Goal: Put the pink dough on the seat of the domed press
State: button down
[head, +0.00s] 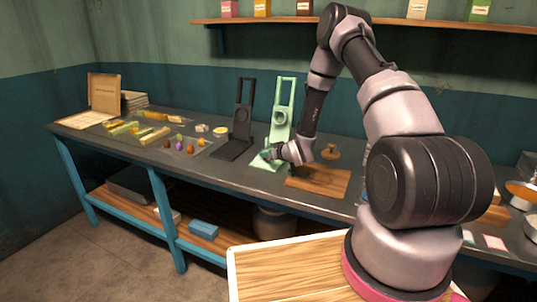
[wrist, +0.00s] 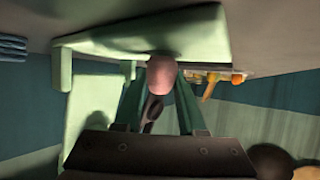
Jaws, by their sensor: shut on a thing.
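My gripper (head: 268,153) is low over the base of the pale green press (head: 283,105), which stands upright on the bench. In the wrist view, the pink dough (wrist: 161,72) sits between the tips of my two green fingers, which are shut on it. The dough is close to a flat pale green part of the press (wrist: 150,32); I cannot tell whether they touch. In the head view, my gripper hides the dough and part of the press base.
A black press (head: 238,120) stands just left of the green one. A wooden board (head: 320,181) and a wooden knobbed tool (head: 330,152) are to the right. Several small coloured pieces and yellow blocks (head: 155,136) lie further left on the dark bench (head: 205,163).

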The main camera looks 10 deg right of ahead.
jog(key=shift+f, duration=0.2)
dwell(0.7)
jog(key=shift+c, duration=2.1)
grip_release()
jog(key=v, duration=1)
jog(key=shift+s, duration=0.15)
jog(key=shift+s+d+r, duration=0.1)
jog(key=shift+d+r, duration=0.05)
jog(key=shift+r, duration=0.1)
jog(key=s+d+r+m+g+h, duration=0.1)
jog(key=s+d+r+m+h, duration=0.15)
jog(key=r, duration=0.95)
jog(key=s+d+r+m+g+h, duration=0.1)
jog(key=s+d+r+h, duration=0.2)
jog(key=r, duration=0.9)
jog(key=s+a+r+m+g+y, duration=0.1)
jog(key=s+r, duration=0.3)
jog(key=s, duration=0.4)
jog(key=s+a+r+m+g+y, duration=0.1)
jog(key=s+r+m, duration=0.1)
jog(key=s+r, duration=0.3)
jog(key=s+a+r+m+g+y, duration=0.1)
jog(key=s+r, duration=0.3)
jog(key=s, duration=0.9)
jog(key=shift+r+m, duration=0.3)
jog(key=shift+m, duration=0.05)
